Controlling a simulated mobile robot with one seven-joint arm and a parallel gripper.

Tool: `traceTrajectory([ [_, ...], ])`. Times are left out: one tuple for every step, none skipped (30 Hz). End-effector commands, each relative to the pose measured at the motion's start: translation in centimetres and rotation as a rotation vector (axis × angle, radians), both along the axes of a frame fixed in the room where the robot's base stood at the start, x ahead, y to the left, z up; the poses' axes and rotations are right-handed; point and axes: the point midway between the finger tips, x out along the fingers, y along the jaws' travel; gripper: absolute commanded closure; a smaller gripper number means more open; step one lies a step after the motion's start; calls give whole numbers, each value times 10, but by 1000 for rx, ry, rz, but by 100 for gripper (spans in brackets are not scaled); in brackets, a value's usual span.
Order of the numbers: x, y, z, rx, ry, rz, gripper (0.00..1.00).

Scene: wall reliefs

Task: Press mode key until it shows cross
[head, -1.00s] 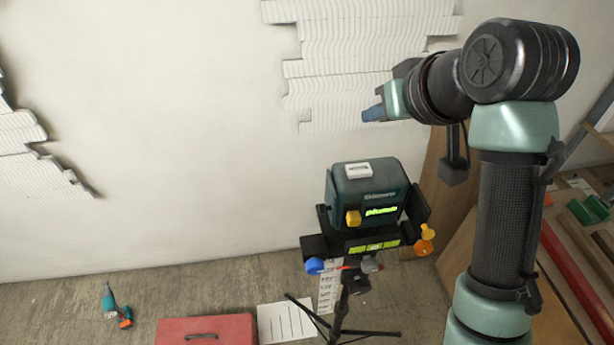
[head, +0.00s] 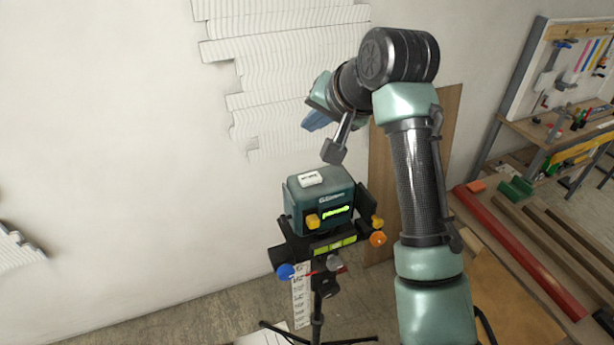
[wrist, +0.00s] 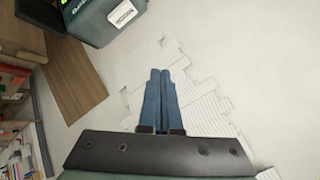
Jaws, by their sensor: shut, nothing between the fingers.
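A dark teal laser level (head: 318,200) stands on a black tripod mount. A white key (head: 310,178) sits on its top face. A lit green display (head: 336,212) on its front shows a short word that I read as "plumb", though it is small. A yellow knob (head: 312,222) is at its lower front. My gripper (head: 308,126) is above the level, near the wall, with its blue fingers shut and empty. In the wrist view the closed fingers (wrist: 160,72) point at the wall, and the level (wrist: 92,20) with its white key (wrist: 122,13) shows at the upper left.
Grooved white relief panels (head: 270,80) cover part of the wall behind my gripper. A wooden board (head: 440,130) leans on the wall right of the level. A workbench with tools (head: 560,120) stands at the right. The tripod legs (head: 318,325) spread on the floor.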

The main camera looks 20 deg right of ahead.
Motion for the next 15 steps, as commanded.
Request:
traceTrajectory([
  [0, 0, -2, 0, 1, 1, 100],
  [0, 0, -3, 0, 1, 1, 100],
  [0, 0, -4, 0, 1, 1, 100],
  [0, 0, -6, 0, 1, 1, 100],
  [0, 0, -8, 0, 1, 1, 100],
  [0, 0, -12, -1, 1, 2, 100],
  [0, 0, -14, -1, 1, 2, 100],
  [0, 0, -17, -1, 1, 2, 100],
  [0, 1, -22, -1, 1, 2, 100],
  [0, 1, -26, -1, 1, 2, 100],
  [0, 1, -30, -1, 1, 2, 100],
  [0, 1, -36, 0, 0, 2, 100],
  [0, 1, -40, 0, 0, 2, 100],
  [0, 1, -45, 0, 0, 2, 100],
  [0, 1, -51, 0, 0, 2, 100],
])
